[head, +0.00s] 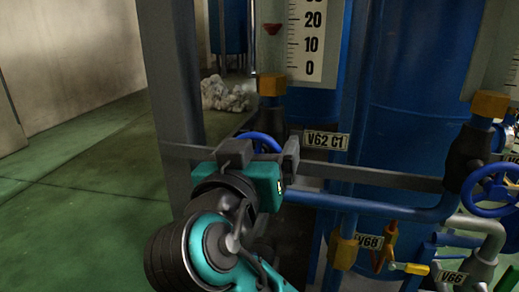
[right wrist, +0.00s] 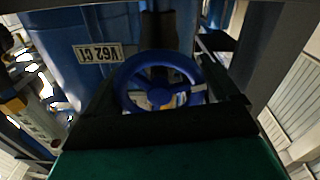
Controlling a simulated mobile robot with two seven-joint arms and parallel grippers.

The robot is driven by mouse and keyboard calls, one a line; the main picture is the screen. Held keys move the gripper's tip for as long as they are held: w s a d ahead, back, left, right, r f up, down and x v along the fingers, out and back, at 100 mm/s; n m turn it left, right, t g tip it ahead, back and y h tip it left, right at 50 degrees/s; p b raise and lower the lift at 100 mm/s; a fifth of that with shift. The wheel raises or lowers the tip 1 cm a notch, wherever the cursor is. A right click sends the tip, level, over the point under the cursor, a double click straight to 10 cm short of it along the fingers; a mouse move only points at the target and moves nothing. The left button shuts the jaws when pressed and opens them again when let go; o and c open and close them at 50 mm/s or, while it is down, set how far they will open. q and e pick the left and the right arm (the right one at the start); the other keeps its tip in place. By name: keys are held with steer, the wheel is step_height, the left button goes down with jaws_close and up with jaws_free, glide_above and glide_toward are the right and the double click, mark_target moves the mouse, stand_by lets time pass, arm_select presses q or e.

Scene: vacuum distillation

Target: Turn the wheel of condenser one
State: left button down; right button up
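The blue handwheel (head: 260,137) by the label "V62 C1" (head: 325,140) is partly hidden behind my right gripper (head: 263,150) in the head view. In the right wrist view the wheel (right wrist: 160,97) faces me, with its hub and spokes showing, and the label (right wrist: 98,53) is to its upper left. My right gripper is open, with one dark finger on each side of the wheel. I cannot tell whether the fingers touch the rim. My left gripper is not in view.
A grey post (head: 171,100) stands left of the wheel, and a grey rail (head: 385,178) runs to the right. Another blue wheel (head: 490,190), a pipe and valves labelled V68 (head: 368,242) and V66 (head: 452,277) are at right. Green floor (head: 85,210) is clear at left.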

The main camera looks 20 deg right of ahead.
steer(key=c, duration=0.4)
steer(key=shift+r+n+p, duration=0.15)
steer(key=shift+n+p, duration=0.15)
steer(key=shift+p, duration=0.2)
steer(key=shift+n+p, duration=0.6)
steer(key=shift+p, duration=0.2)
steer(key=shift+n, duration=0.3)
steer(key=o, duration=0.8)
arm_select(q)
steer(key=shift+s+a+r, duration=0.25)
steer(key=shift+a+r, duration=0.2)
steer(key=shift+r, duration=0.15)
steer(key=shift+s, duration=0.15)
arm_select(e)
steer(key=shift+f, duration=0.2)
